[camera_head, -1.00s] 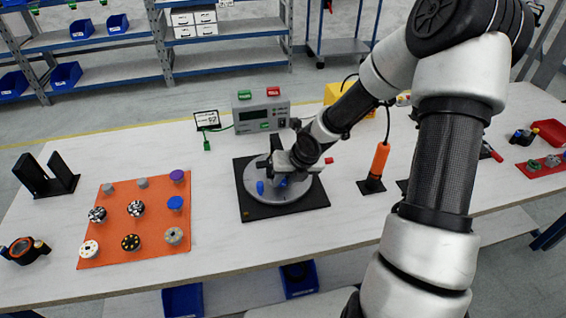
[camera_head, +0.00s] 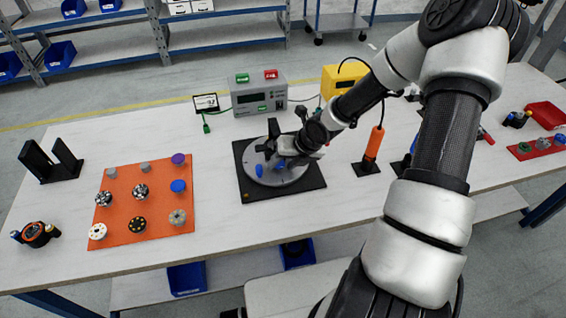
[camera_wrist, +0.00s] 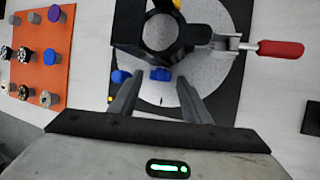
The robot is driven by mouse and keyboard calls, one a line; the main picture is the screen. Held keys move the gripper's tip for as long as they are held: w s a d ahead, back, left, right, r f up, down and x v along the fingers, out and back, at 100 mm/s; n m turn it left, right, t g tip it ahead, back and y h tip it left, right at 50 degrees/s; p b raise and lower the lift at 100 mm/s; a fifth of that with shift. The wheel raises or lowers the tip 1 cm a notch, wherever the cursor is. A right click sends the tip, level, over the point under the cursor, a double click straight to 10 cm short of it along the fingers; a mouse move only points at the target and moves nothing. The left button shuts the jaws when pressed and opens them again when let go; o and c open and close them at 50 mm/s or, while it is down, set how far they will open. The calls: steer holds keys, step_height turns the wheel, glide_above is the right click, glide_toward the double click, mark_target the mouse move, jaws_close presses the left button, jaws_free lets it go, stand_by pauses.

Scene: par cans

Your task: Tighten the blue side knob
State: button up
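A black clamp fixture (camera_wrist: 126,30) with a ring-shaped middle stands on a round grey plate (camera_wrist: 215,85). Two blue knobs sit low at its near side. One blue knob (camera_wrist: 160,74) lies between and slightly beyond my fingertips in the wrist view; the other blue knob (camera_wrist: 120,76) is left of it, by the left fingertip. In the head view both blue knobs (camera_head: 259,171) (camera_head: 281,163) show at the plate's front. My gripper (camera_wrist: 158,82) is open and empty, its fingers spread either side of the middle knob. Whether a finger touches either knob cannot be told.
A red-handled toggle clamp (camera_wrist: 270,48) sticks out right of the fixture. A black square mat (camera_head: 310,187) lies under the plate. An orange board (camera_head: 160,215) with several knobs is to the left, a grey control box (camera_head: 258,98) behind, an orange-handled tool (camera_head: 373,145) to the right.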

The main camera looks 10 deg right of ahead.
steer(key=shift+r, duration=0.15)
steer(key=p+v, duration=0.7)
steer(key=v, duration=1)
steer(key=shift+p, duration=0.4)
steer(key=shift+s, duration=0.1)
